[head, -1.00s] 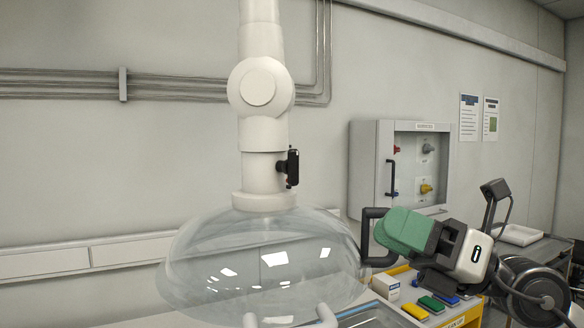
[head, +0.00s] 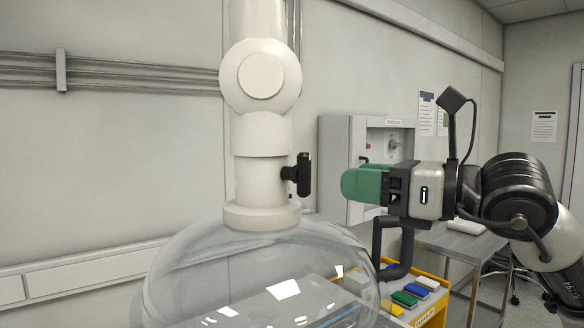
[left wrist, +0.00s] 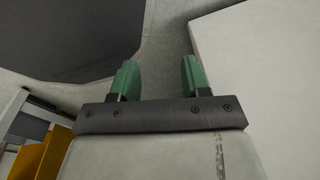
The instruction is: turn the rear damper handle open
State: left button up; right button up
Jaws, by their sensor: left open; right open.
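The damper handle (head: 303,174) is a small black lever on the right side of the white extraction duct (head: 262,180), just above the clear hood (head: 250,275). Its long part stands upright. My right gripper (head: 347,185) has green fingers and is to the right of the handle, at about its height, with a gap between them in the picture. Its fingers overlap from this side. My left gripper (left wrist: 158,78) shows in the left wrist view with its two green fingers apart and nothing between them. It does not show in the head view.
A black grab handle (head: 378,255) is on the hood's right side, below my right gripper. A grey wall cabinet (head: 335,165) is behind. A yellow tray (head: 435,318) with coloured boxes is at the lower right. Pipes (head: 150,78) run along the wall.

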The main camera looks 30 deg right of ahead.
aim_at(309, 177)
jog(key=w+p, duration=0.1)
jog(key=w+a+p, duration=0.1)
jog(key=p, duration=0.1)
jog(key=w+r+p, duration=0.1)
jog(key=shift+w+a, duration=0.3)
jog(key=shift+a, duration=0.1)
jog(key=p+x, duration=0.4)
jog(key=shift+f, duration=0.25)
jog(key=shift+w+a+f+p, duration=0.15)
jog(key=shift+w+p, duration=0.15)
jog(key=shift+w, duration=0.05)
pick_arm(q)
notch_tip(309, 177, up, 9)
jog(key=s, duration=0.1)
jog(key=shift+d+r, duration=0.2)
jog(key=shift+d, duration=0.2)
pick_arm(e)
jog(key=shift+a+f, duration=0.1)
pick_arm(q)
jog(key=shift+s, duration=0.1)
pick_arm(e)
jog(key=shift+c, duration=0.5)
jog(key=c, duration=0.7)
pick_arm(q)
jog(key=shift+s+f, duration=0.1)
jog(key=shift+s, duration=0.15)
pick_arm(e)
jog(key=shift+o, duration=0.2)
